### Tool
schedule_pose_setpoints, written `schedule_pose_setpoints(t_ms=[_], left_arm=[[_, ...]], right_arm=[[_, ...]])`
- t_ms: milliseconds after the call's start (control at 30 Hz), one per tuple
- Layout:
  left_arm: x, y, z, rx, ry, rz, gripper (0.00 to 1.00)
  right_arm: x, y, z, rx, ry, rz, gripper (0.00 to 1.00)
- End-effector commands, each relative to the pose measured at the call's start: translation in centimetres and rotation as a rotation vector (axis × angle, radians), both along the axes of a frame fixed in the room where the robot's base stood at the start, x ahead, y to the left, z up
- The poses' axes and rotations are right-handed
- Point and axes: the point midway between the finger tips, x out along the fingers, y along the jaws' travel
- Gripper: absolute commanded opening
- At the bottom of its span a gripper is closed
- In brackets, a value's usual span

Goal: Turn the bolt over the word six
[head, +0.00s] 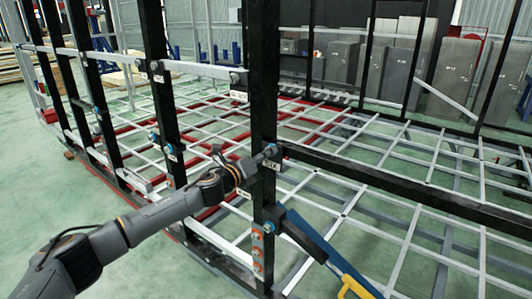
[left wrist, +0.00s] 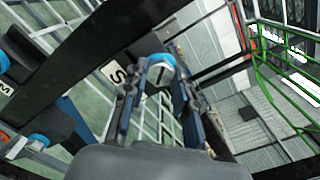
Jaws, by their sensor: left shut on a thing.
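A bolt (head: 271,150) with a blue ring sits on the near black upright post (head: 262,100). A white label reading "SIX" (head: 271,165) is just below it. My left gripper (head: 262,155) reaches in from the left and its fingertips are at this bolt. In the left wrist view the blue-ringed bolt head (left wrist: 161,68) lies between the two fingers of the left gripper (left wrist: 160,80), which are shut on it. The label (left wrist: 117,75) shows an "S" there; the rest is hidden behind a finger. My right gripper is not in view.
A black beam (head: 400,185) runs right. A blue bar with a yellow part (head: 352,286) is at the bottom. Grey cabinets (head: 455,72) stand behind.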

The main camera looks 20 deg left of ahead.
Motion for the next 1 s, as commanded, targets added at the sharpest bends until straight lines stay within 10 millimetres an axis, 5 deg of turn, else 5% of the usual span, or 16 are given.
schedule_pose_setpoints(t_ms=[900,933,1000], left_arm=[[-0.16,-0.06,-0.90,0.171,-0.048,-0.005,0.00],[-0.16,-0.07,-0.90,0.171,-0.048,-0.005,0.32],[-0.14,-0.06,-0.83,0.170,-0.049,-0.005,0.46]], right_arm=[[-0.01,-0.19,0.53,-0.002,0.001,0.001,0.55],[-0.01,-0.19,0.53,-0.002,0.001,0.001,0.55],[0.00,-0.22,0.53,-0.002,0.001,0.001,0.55]])
